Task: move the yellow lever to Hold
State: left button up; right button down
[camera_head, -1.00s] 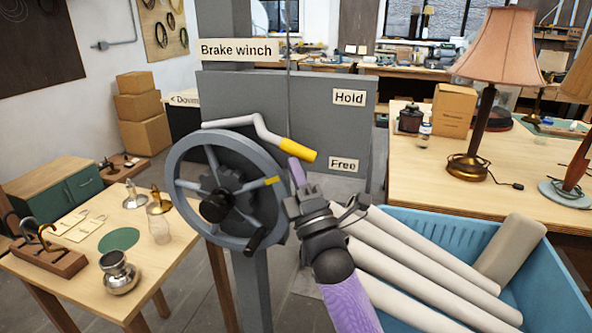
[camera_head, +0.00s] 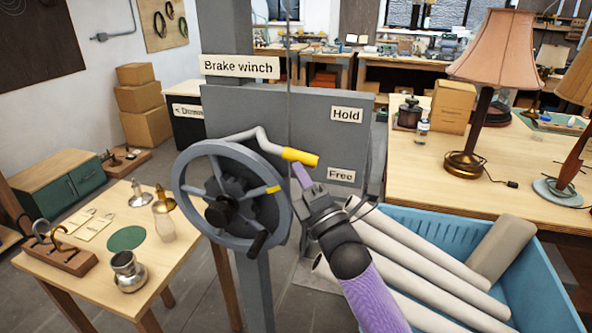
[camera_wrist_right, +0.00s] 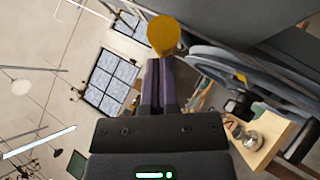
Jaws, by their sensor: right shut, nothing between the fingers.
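The brake winch lever is a bent grey rod with a yellow grip (camera_head: 300,157). The grip points right and slightly down, between the Hold label (camera_head: 346,114) and the Free label (camera_head: 341,175), nearer Free in height. My right gripper (camera_head: 301,174) is just under the grip, fingers pointing up. In the right wrist view the purple fingers (camera_wrist_right: 158,80) are shut together and empty, their tips at the yellow grip's end (camera_wrist_right: 163,36), seemingly touching it. My left gripper is not in view.
The grey handwheel (camera_head: 225,243) with a dark crank handle is close left of my right gripper. A blue crate (camera_head: 440,228) with pale rolls lies to the right. A small table (camera_head: 90,265) with lamp parts stands left. A bench with lamps (camera_head: 420,165) is at right.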

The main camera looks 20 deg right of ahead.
jog(key=shift+s+d+r+n+g+y+p, duration=0.15)
jog(key=shift+r+n+g+p, duration=0.65)
jog(key=shift+p, duration=0.9)
jog(key=shift+w+a+r+n+g+y+p, duration=0.1)
jog(key=shift+r+n+g+p, duration=0.4)
jog(key=shift+r+p, duration=0.95)
jog(key=shift+s+d+r+n+g+y+p, duration=0.15)
jog(key=shift+r+n+g+p, duration=0.5)
jog(key=shift+p, duration=1.35)
jog(key=shift+w, duration=0.15)
